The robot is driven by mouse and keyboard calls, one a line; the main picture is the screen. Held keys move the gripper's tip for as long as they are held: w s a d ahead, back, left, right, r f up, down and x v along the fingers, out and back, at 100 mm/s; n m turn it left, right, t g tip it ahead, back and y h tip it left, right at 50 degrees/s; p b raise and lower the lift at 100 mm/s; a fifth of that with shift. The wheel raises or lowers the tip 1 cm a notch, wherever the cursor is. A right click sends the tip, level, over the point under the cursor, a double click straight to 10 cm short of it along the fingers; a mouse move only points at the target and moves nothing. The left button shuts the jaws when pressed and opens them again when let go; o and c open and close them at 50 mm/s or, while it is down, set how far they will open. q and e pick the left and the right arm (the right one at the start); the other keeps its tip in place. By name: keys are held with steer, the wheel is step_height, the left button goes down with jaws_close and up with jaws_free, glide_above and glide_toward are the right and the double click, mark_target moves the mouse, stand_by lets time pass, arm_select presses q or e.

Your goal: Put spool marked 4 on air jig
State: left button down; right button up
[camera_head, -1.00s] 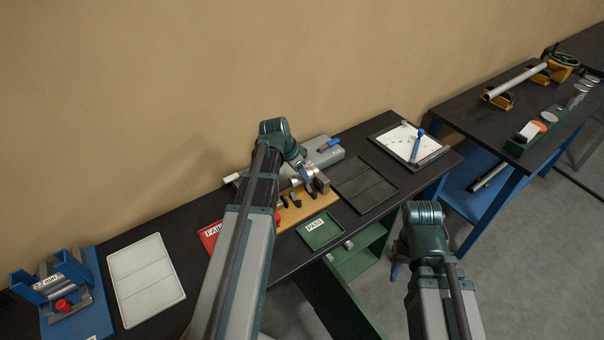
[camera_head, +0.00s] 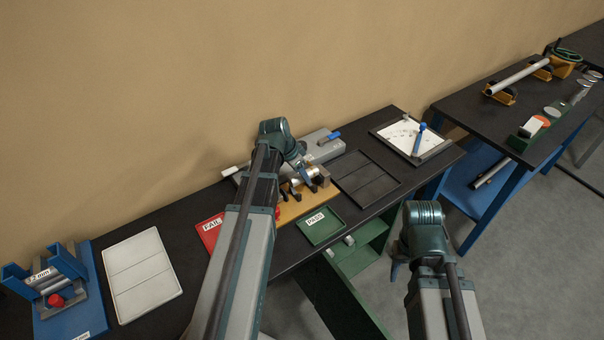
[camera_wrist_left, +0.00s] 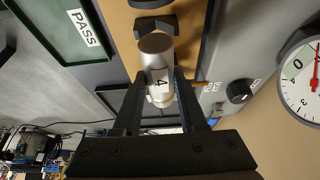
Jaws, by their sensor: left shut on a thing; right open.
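The spool marked 4 (camera_wrist_left: 158,70) is a pale, silvery cylinder; its "4" faces the left wrist camera. My left gripper (camera_wrist_left: 157,92) is shut on it, one finger on each side. In the head view my left gripper (camera_head: 297,180) is over the air jig (camera_head: 291,208), a tan base with dark supports and a grey unit behind. In the left wrist view the spool's far end is close to a dark support (camera_wrist_left: 155,25); I cannot tell whether they touch. My right gripper (camera_head: 397,268) is open and empty, off the bench's front edge.
A gauge dial (camera_wrist_left: 303,80) is at the right of the wrist view. A black tray (camera_head: 366,180), a white tray (camera_head: 142,274) and a blue stand (camera_head: 62,290) share the bench.

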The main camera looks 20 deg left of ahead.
arm_select(q)
steer(key=shift+f, duration=0.15)
steer(key=shift+f+b, duration=1.2)
steer(key=shift+b, duration=0.15)
steer(key=shift+f, duration=0.1)
steer(key=shift+f+b, duration=0.6)
steer(key=shift+b, duration=0.1)
steer(key=shift+c, duration=1.9)
jaws_free()
steer(key=shift+r, duration=0.1)
steer(key=p+v, duration=1.3)
steer(key=shift+r, duration=0.3)
